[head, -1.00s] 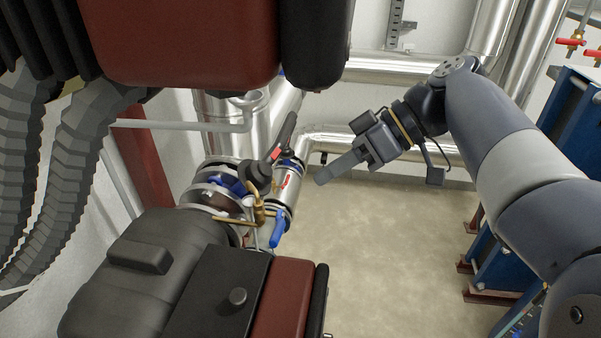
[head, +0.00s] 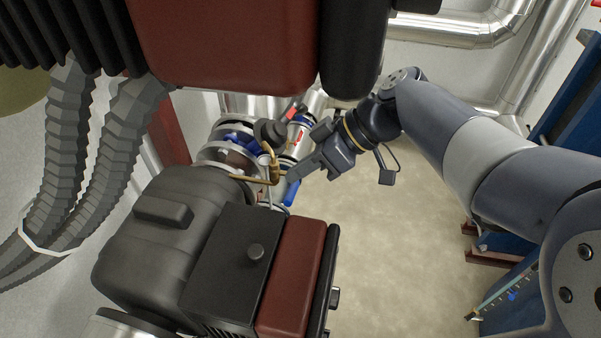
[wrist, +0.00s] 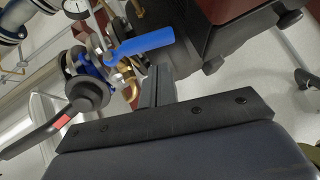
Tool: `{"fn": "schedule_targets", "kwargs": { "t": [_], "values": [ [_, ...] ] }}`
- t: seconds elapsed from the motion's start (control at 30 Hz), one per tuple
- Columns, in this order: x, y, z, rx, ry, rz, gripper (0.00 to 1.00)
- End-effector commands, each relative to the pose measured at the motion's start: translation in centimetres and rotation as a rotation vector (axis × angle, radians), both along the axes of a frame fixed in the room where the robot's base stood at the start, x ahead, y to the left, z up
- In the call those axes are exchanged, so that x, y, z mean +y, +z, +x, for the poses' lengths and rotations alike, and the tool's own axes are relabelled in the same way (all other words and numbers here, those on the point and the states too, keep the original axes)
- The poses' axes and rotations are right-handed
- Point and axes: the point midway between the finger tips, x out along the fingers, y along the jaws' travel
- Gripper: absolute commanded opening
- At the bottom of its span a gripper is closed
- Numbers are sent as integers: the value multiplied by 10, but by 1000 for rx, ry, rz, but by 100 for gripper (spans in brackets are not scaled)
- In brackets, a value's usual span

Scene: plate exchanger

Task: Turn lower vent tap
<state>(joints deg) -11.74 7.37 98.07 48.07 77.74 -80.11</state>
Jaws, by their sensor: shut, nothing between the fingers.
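A small brass tap with a blue lever handle (head: 290,193) sits by the pipework left of centre in the head view. I take it for the lower vent tap. In the wrist view its blue lever (wrist: 141,44) lies nearly level, just beyond my fingers. Brass pipe (head: 274,168) rises next to it. My gripper (head: 293,177) is shut and empty, with its tip just above the blue lever in the head view. In the wrist view the closed fingers (wrist: 157,84) point at the brass fitting below the lever. Whether they touch the tap I cannot tell.
A black valve lever with a red band (wrist: 42,128) sticks out close to my gripper on the left. A black and dark red pump unit (head: 290,280) stands in front of the tap. A blue plate exchanger (head: 575,95) stands at the right. The floor between is clear.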

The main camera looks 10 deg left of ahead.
Motion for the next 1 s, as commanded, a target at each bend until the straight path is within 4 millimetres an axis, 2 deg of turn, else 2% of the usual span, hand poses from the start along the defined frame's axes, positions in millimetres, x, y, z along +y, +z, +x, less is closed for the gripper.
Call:
{"fn": "schedule_targets", "kwargs": {
  "t": [0.2, 0.63, 1.0],
  "values": [
    [0, -15, -4, 1, -1, 0, 0],
    [0, -18, -4, -8, 0, -1, 0],
    [1, -32, -12, -158, 2, -13, 0]
  ]
}}
